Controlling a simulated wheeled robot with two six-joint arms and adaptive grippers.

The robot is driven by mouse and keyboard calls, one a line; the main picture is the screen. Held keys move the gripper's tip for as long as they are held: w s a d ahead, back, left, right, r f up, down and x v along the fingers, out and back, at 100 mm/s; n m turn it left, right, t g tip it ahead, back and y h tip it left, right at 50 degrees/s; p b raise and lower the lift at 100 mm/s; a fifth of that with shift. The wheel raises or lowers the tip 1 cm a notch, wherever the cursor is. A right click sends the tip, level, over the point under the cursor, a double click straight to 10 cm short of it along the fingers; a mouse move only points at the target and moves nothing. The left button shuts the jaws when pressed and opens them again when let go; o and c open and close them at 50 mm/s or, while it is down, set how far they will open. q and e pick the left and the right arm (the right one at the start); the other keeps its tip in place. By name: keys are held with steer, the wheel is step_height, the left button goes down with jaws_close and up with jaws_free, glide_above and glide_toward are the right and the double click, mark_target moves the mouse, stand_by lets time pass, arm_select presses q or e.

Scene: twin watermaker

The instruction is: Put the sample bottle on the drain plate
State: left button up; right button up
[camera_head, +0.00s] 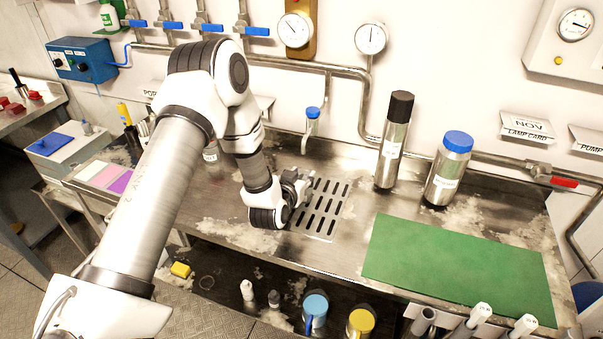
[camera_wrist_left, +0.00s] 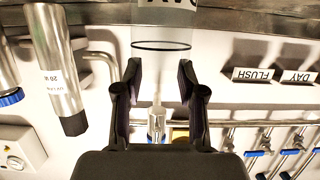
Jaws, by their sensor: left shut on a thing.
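My left gripper (camera_head: 302,190) is low over the steel counter, beside the left edge of the slotted drain plate (camera_head: 330,222). In the left wrist view the gripper (camera_wrist_left: 158,72) is shut on a clear bottle with a dark ring (camera_wrist_left: 161,32), the sample bottle, held between its two fingers. The wrist hides most of the bottle in the head view, so I cannot tell whether its base touches the counter or plate. The visible slots of the plate are bare. My right gripper is not in view.
A blue-knobbed spout (camera_head: 311,122) hangs behind the plate. A black-capped cylinder (camera_head: 393,145) and a blue-capped cylinder (camera_head: 446,170) stand to its right. A green mat (camera_head: 455,268) lies empty at front right. Pipes and gauges line the wall.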

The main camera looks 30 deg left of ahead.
arm_select(q)
steer(key=shift+s, duration=0.1)
steer(key=shift+f+b, duration=0.15)
steer(key=shift+b, duration=0.15)
steer(key=o, duration=1)
steer(key=shift+d, duration=0.1)
steer(key=shift+r, duration=0.2)
steer(key=b+v, duration=0.1)
steer(key=v, duration=1.1)
steer(key=shift+b, duration=0.4)
